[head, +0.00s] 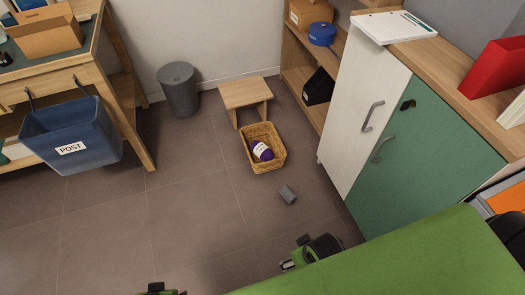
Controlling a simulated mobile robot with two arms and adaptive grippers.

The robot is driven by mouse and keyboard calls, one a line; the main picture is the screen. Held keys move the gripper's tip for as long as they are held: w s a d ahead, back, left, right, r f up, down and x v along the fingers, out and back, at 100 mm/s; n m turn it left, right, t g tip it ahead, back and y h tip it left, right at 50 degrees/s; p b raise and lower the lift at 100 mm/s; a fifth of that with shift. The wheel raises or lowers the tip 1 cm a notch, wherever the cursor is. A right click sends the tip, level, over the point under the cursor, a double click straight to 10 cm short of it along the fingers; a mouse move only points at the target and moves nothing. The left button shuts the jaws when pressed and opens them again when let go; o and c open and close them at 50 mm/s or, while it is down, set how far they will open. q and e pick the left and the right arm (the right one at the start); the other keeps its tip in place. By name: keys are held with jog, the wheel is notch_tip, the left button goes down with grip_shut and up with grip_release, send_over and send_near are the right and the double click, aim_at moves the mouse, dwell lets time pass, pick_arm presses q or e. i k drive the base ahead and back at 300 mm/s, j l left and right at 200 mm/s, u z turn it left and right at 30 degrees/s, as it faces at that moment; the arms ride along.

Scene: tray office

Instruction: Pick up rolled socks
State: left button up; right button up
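Only a sliver of what looks like my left gripper (161,291) shows at the bottom edge. Nothing is seen held.
The wicker basket (271,165) holds a purple item with a white band (262,151). Behind it stand a small wooden stool (246,93) and a grey bin (179,90). A green-doored cabinet (430,150) borders the right. A blue POST bin (70,130) hangs left. Left-middle floor is clear.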

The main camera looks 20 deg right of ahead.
aim_at(285, 192)
jog(key=z, duration=0.9)
jog(key=i+j+z, duration=0.45)
jog(key=j+z, duration=0.25)
jog(key=i+j+z, duration=0.15)
jog(key=j+z, duration=0.2)
jog(key=i+j+z, duration=0.1)
jog(key=j+z, duration=0.25)
